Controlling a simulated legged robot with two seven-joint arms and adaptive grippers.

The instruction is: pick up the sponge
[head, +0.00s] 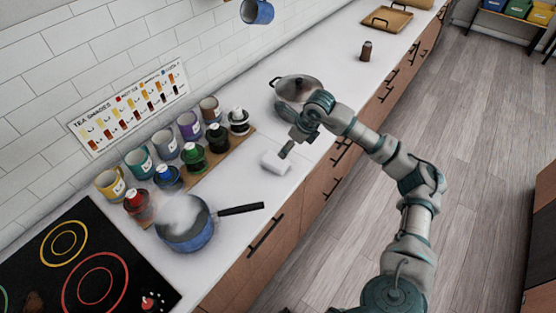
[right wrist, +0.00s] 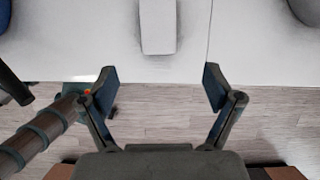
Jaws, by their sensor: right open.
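A white block-shaped sponge (head: 276,163) lies on the white countertop, near its front edge, between the blue pot and the lidded pan. In the right wrist view the sponge (right wrist: 158,27) is at the top centre, cut off by the frame edge, and lines up with the gap between my fingers. My right gripper (head: 287,149) is just beside and above the sponge in the head view. In the right wrist view the gripper (right wrist: 160,82) is open, with nothing between its fingers. My left gripper is in neither view.
A blue pot (head: 185,228) with a black handle (head: 240,210) stands left of the sponge. A lidded pan (head: 297,88) stands behind my gripper. Several mugs and jars line the wall. A brown shaker (head: 366,50) stands farther along. Counter around the sponge is clear.

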